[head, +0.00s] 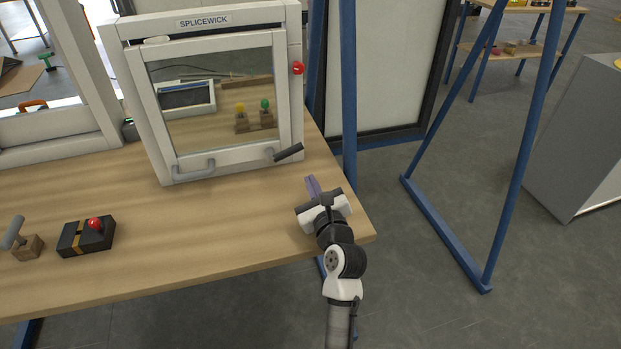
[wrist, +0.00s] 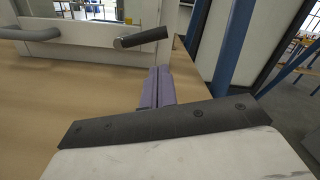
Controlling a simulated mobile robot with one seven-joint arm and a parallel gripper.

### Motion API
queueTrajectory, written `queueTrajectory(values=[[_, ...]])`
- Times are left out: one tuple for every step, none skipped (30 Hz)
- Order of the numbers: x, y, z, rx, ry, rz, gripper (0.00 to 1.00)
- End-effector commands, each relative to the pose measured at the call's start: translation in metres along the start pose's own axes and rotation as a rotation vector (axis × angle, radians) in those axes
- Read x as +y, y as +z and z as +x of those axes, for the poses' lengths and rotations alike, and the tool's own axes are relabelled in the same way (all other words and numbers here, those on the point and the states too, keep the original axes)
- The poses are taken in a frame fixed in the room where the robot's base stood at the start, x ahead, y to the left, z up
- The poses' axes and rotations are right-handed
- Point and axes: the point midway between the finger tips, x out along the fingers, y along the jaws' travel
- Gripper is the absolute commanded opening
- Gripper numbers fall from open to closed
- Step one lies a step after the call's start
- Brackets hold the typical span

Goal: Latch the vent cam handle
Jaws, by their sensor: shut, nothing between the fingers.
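The vent is a white framed window (head: 158,115) standing on the wooden table, with the label SPLICEWICK on its top rail. Its cam handle (head: 289,152) is a dark lever at the lower right corner of the frame, tilted up toward the right. In the wrist view the cam handle (wrist: 141,38) is ahead of the fingers, up and slightly left. A grey pull handle (head: 194,171) is on the lower left of the sash. My gripper (head: 312,186) is shut and empty, in front of the cam handle and apart from it; its purple fingers also show in the wrist view (wrist: 158,86).
A black box with a red button (head: 87,236) and a small wooden block with a grey lever (head: 27,246) stand on the table (head: 190,250) at the left. A red knob (head: 298,68) is on the frame's right side. Blue posts (head: 348,100) rise behind the table's right edge.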

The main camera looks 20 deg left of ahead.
Motion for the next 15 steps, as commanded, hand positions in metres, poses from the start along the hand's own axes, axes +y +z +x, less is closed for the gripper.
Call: queueTrajectory(values=[[0.000, 0.003, 0.011, -0.003, 0.002, 0.001, 0.00], [0.000, 0.003, 0.016, -0.003, 0.003, 0.001, 0.00], [0.000, 0.003, 0.024, -0.002, 0.003, 0.001, 0.00], [0.000, 0.004, 0.030, -0.002, 0.002, 0.001, 0.00], [0.000, 0.003, 0.035, -0.002, 0.002, 0.000, 0.00], [0.000, 0.003, 0.043, -0.002, 0.001, 0.001, 0.00], [0.000, 0.003, 0.048, -0.002, 0.002, 0.001, 0.00], [0.000, 0.003, 0.053, -0.002, 0.002, 0.001, 0.00], [0.001, 0.003, 0.059, -0.002, 0.002, 0.001, 0.00], [0.000, 0.002, 0.063, -0.001, 0.002, 0.001, 0.00], [0.000, 0.003, 0.066, -0.002, 0.001, 0.000, 0.00], [0.000, 0.002, 0.070, -0.001, 0.001, 0.000, 0.00], [0.000, 0.002, 0.073, -0.001, 0.001, 0.000, 0.00], [0.000, 0.002, 0.075, -0.001, 0.000, 0.000, 0.00], [0.000, 0.002, 0.077, -0.001, 0.000, -0.001, 0.00]])
